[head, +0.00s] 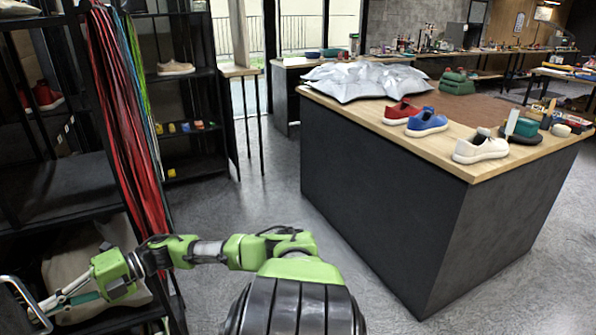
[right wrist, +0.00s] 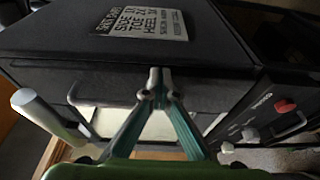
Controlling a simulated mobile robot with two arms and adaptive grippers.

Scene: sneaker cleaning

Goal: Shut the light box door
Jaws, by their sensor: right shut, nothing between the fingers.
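In the right wrist view a dark box, which looks like the light box (right wrist: 60,38), has a printed label on its top. Pale surfaces (right wrist: 105,120) show below its top edge, behind my fingers. I cannot tell how far its door is open. My right gripper (right wrist: 157,80) is shut and empty, with its fingertips in front of the box's edge; contact is unclear. In the head view my right gripper (head: 48,310) is at the lower left, beside a pale metal handle (head: 18,290). My left gripper is not in view.
Black shelves (head: 60,195) with hanging red laces (head: 120,110) stand close on the left. A pale bag (head: 85,270) sits low behind my right arm. A wood-topped counter (head: 465,160) with sneakers stands right. The grey floor (head: 225,220) between them is clear.

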